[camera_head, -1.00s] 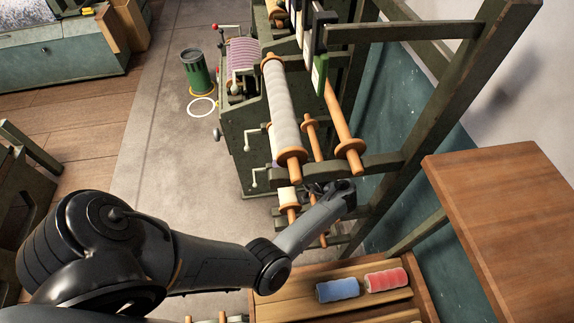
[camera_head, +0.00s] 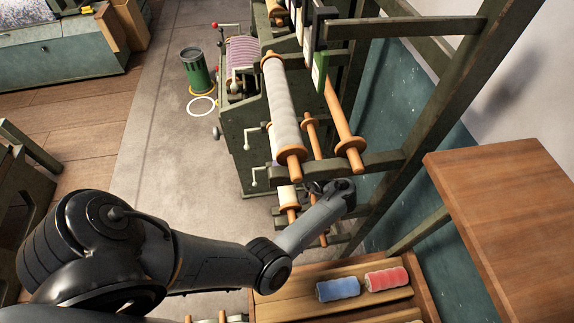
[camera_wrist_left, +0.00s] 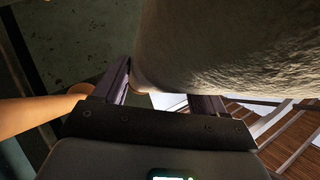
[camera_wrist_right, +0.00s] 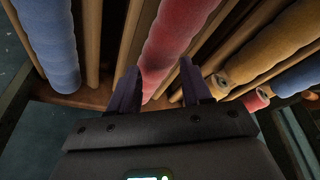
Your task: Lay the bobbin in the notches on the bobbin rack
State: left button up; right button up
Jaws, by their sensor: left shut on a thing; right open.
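A long bobbin wound in pale grey cloth (camera_head: 283,105), with orange wooden end flanges, lies lengthwise at the upper green rack frame (camera_head: 375,163). Its near shaft end is over the front bar; I cannot tell whether it sits in a notch. My left arm reaches to just below that bar, its fingers mostly hidden in the head view. In the left wrist view my left gripper (camera_wrist_left: 163,88) is shut on part of a bobbin, beside a large pale roll (camera_wrist_left: 235,45). My right gripper (camera_wrist_right: 160,82) is open and empty, facing a red spool (camera_wrist_right: 172,40); the head view does not show it.
A bare wooden rod (camera_head: 340,110) with an end flange lies right of the bobbin. Another bobbin (camera_head: 286,195) hangs lower. A wooden tray (camera_head: 285,305) with a blue spool (camera_head: 338,289) and red spool (camera_head: 386,279) is below. A wooden tabletop (camera_head: 510,215) stands right.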

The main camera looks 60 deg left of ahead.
pick_arm(q)
jog(key=shift+f, duration=0.15)
pick_arm(e)
jog(key=shift+a, duration=0.15)
dwell(0.6)
pick_arm(q)
jog(key=o, duration=1.5)
pick_arm(e)
jog(key=shift+r, duration=0.1)
